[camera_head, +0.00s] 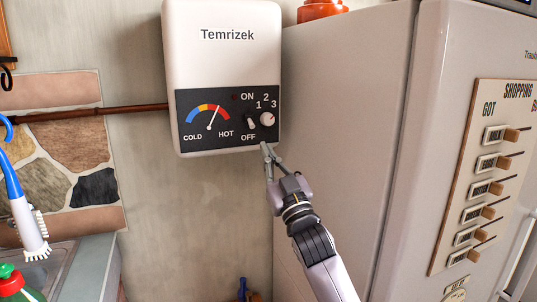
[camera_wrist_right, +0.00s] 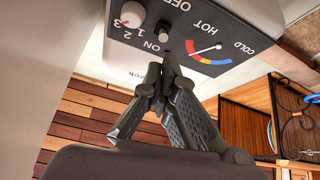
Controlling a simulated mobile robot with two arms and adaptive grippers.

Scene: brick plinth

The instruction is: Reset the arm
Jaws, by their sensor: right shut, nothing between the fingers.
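My right gripper (camera_head: 266,148) is shut and empty, just below the lower edge of a white wall heater (camera_head: 222,45) labelled Temrizek. In the right wrist view the shut fingers (camera_wrist_right: 165,65) point up toward the heater's dark control panel (camera_wrist_right: 215,30). The panel has a temperature dial (camera_head: 211,118), an ON/OFF switch (camera_head: 250,122) and a round white knob (camera_head: 267,118) marked 1, 2, 3. The fingertips appear close to the switch in the wrist view, but I cannot tell whether they touch the panel. My left gripper is not in view.
A tall refrigerator (camera_head: 335,120) stands close on the right, with a shopping board (camera_head: 480,180) on its front. A brown pipe (camera_head: 90,113) runs along the wall at left. A blue brush (camera_head: 25,215) and a green bottle (camera_head: 15,285) are near the sink at lower left.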

